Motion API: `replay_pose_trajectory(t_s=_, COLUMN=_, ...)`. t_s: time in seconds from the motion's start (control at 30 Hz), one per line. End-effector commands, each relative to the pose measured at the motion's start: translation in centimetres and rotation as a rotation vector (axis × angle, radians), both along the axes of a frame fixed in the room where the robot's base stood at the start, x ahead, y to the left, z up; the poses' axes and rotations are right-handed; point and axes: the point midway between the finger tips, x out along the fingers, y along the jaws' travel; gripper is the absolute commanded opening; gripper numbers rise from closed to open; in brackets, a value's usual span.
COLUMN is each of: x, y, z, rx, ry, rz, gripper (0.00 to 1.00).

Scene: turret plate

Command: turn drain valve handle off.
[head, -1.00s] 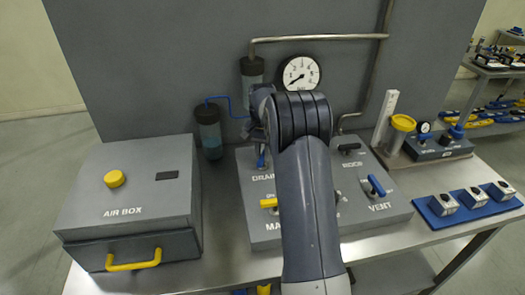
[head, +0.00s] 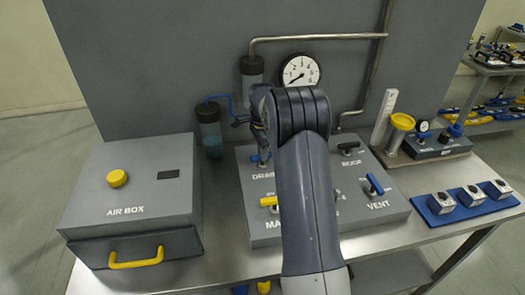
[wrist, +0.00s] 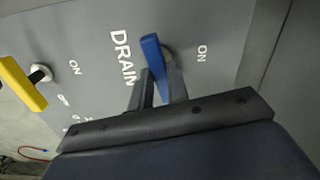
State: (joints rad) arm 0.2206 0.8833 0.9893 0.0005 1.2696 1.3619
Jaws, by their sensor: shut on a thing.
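The blue drain valve handle (wrist: 153,55) stands on the grey panel beside the word DRAIN in the wrist view. An ON mark shows to its right. My gripper (wrist: 160,80) is shut on the handle's near end, one finger on each side. In the head view my arm covers most of the gripper, and only a small blue part of the drain handle (head: 263,160) shows above the DRAIN label. The OFF mark for this handle is not readable.
A yellow handle (wrist: 22,84) is close on the left in the wrist view. The grey panel (head: 262,226) also bears a blue VENT handle (head: 374,184) and a black ROOF handle (head: 348,146). The air box (head: 131,190) stands left. A gauge (head: 300,72) and pipes are behind.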

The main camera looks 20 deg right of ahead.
Motion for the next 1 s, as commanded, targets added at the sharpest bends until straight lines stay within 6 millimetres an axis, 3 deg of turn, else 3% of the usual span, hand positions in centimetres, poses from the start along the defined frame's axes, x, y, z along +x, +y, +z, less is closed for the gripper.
replay_pose_trajectory(t_s=0.4, x=0.06, y=-0.09, z=0.11, rx=-0.002, ry=-0.003, rz=-0.181, gripper=0.0)
replay_pose_trajectory(t_s=0.93, x=0.06, y=-0.09, z=0.1, rx=-0.002, ry=-0.003, rz=-0.205, gripper=0.0)
replay_pose_trajectory(t_s=0.97, x=0.06, y=-0.09, z=0.11, rx=-0.002, ry=-0.003, rz=-0.205, gripper=0.17)
replay_pose_trajectory(t_s=1.0, x=0.06, y=-0.09, z=0.11, rx=-0.002, ry=-0.003, rz=-0.206, gripper=0.2)
